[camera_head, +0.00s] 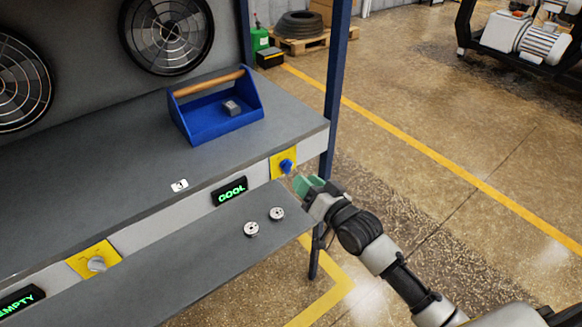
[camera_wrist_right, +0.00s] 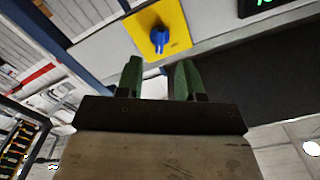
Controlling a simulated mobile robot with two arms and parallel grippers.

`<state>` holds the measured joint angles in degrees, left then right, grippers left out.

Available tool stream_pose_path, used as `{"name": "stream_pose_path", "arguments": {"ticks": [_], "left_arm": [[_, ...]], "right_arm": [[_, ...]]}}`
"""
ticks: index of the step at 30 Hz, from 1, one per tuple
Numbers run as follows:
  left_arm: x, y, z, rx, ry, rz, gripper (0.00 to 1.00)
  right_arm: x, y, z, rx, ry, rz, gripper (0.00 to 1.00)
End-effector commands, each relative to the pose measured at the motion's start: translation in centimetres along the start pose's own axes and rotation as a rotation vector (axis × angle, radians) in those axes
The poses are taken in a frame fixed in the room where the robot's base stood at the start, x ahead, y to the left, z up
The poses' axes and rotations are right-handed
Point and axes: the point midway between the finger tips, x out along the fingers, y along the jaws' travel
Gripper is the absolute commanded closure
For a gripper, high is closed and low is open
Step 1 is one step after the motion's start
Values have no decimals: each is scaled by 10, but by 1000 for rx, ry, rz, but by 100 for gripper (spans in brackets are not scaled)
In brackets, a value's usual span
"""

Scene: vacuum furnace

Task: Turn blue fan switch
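The blue fan switch (camera_head: 286,166) is a blue knob on a yellow plate (camera_head: 276,160), at the right end of the bench's front panel. The knob also shows in the right wrist view (camera_wrist_right: 158,38), ahead of the fingers. My right gripper (camera_head: 301,183) is close to the switch, just right of and below it. In the right wrist view, its green fingers (camera_wrist_right: 160,80) stand apart with nothing between them, pointing at the knob with a gap left. My left gripper is not in view.
A "COOL" display (camera_head: 231,191) is left of the switch. A lower shelf (camera_head: 200,262) with two round metal discs juts out below the panel. A grey knob (camera_head: 96,264) on another yellow plate is farther left. A blue toolbox (camera_head: 222,122) stands on the bench. A blue post (camera_head: 335,90) rises behind the switch.

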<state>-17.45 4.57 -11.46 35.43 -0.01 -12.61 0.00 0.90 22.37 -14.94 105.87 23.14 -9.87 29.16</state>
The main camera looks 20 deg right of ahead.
Motion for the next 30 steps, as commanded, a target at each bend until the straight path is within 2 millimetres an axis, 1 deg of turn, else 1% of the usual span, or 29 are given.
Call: {"name": "stream_pose_path", "arguments": {"ticks": [1, 3, 6, 9, 14, 22, 23, 28, 29, 30], "left_arm": [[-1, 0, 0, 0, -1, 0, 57], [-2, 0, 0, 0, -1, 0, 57], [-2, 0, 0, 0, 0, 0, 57], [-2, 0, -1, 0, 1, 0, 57], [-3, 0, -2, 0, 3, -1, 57], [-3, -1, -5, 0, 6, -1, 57], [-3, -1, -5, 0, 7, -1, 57], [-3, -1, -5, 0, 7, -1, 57], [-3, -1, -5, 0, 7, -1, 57], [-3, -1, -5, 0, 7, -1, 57]], "right_arm": [[12, -1, -2, 0, 2, -1, 63], [25, 0, -1, -1, 1, 0, 63], [41, -1, -1, -2, 0, 0, 63], [53, 0, 0, -1, 0, 1, 63], [63, 0, 1, -2, -1, 1, 63], [64, 0, 1, -2, -2, 1, 63], [64, 0, 1, -2, -2, 1, 66], [64, 0, 1, -2, -1, 1, 92], [64, 0, 1, -2, -1, 1, 94], [64, 0, 1, -2, -1, 1, 94]]}}
